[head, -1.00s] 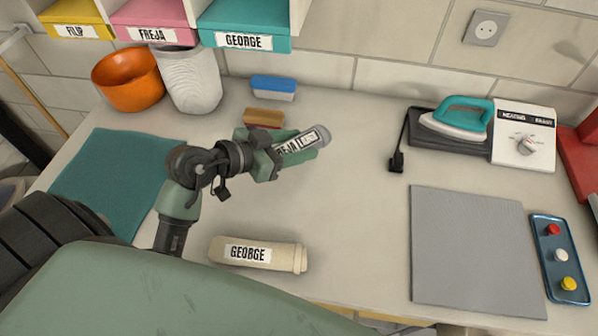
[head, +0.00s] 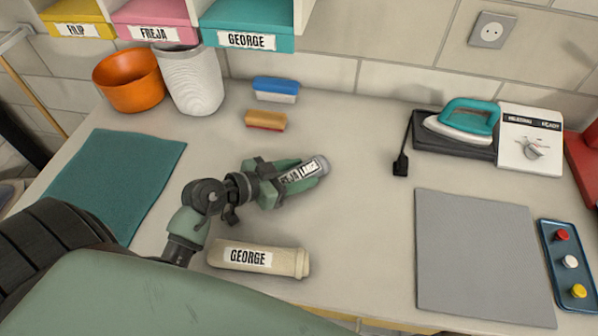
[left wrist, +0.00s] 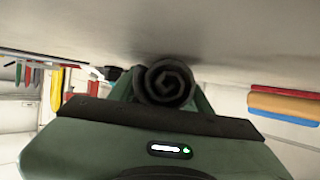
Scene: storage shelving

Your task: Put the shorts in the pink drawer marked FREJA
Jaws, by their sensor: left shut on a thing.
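A grey rolled-up cloth (head: 320,164), apparently the shorts, has a white label that starts with FREJA. My left gripper (head: 304,176) is shut on it, low over the middle of the counter. In the left wrist view the dark spiral end of the roll (left wrist: 165,83) shows between the fingers. Whether it touches the counter, I cannot tell. The pink drawer (head: 155,13) marked FREJA is at the upper left, between the yellow and teal drawers, and looks shut. My right gripper is not in view.
A cream roll marked GEORGE (head: 283,262) lies in front of my left gripper. An orange bowl (head: 128,85) and a white ribbed bin (head: 190,85) stand below the drawers. An iron (head: 465,118) and a grey mat (head: 475,255) are to the right.

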